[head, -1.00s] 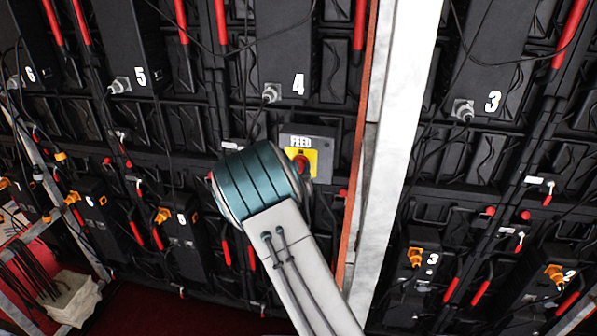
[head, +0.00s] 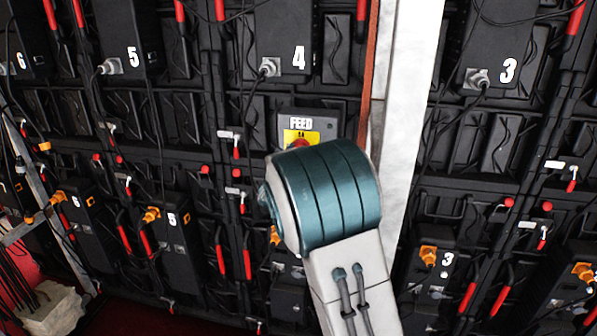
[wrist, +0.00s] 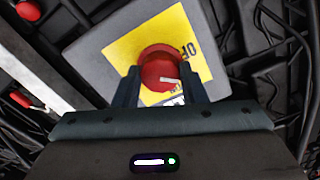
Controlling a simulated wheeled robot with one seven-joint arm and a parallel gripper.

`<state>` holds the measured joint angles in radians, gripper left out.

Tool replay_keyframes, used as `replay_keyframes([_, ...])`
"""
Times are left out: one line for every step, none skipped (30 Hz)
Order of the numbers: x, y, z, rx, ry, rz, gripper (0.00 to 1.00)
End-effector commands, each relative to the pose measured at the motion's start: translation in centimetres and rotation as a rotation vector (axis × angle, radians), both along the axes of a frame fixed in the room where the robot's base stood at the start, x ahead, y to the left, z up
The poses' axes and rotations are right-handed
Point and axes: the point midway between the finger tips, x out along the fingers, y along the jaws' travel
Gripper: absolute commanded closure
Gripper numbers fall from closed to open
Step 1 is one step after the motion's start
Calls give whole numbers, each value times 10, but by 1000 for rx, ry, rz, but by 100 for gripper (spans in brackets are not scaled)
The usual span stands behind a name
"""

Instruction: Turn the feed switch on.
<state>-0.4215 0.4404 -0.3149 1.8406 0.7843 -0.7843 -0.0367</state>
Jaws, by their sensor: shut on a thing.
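The feed switch is a red rotary knob (wrist: 160,70) on a yellow plate (wrist: 195,27) fixed to a grey box (wrist: 100,42). In the wrist view my gripper (wrist: 160,88) has one finger on each side of the knob and is shut on it. A white mark shows on the knob's face, and the letters "OF" are readable at the plate's right; other lettering is partly hidden. In the head view the box labelled FEED (head: 328,119) shows above my arm, which hides most of the knob and my gripper.
A pale upright post (head: 408,110) stands just right of the feed box. Black panels with cables, red handles and numbered units such as unit 4 (head: 285,35) and unit 3 (head: 490,45) surround it. A crumpled pale bag (head: 50,308) lies at the lower left.

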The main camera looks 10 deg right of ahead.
Motion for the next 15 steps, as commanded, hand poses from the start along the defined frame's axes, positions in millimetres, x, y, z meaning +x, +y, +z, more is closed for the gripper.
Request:
replay_keyframes([0,0,-8,45,-22,1,85])
replay_keyframes([0,0,-7,71,-33,0,85])
replay_keyframes([0,0,-7,107,-48,0,85])
replay_keyframes([0,0,-7,132,-58,0,85])
replay_keyframes([0,0,-7,159,-69,0,85])
replay_keyframes([0,0,-6,194,-84,0,85])
replay_keyframes([0,0,-6,219,-95,1,85])
replay_keyframes([0,0,-6,246,-105,0,85])
replay_keyframes([0,0,-6,282,-120,0,85])
replay_keyframes([0,0,-6,307,-131,0,85])
replay_keyframes([0,0,-5,333,-141,1,85])
replay_keyframes([0,0,-5,370,-155,0,85])
replay_keyframes([0,0,-5,395,-166,0,85])
replay_keyframes([0,0,-5,420,-176,0,85])
replay_keyframes([0,0,-5,454,-191,-1,85])
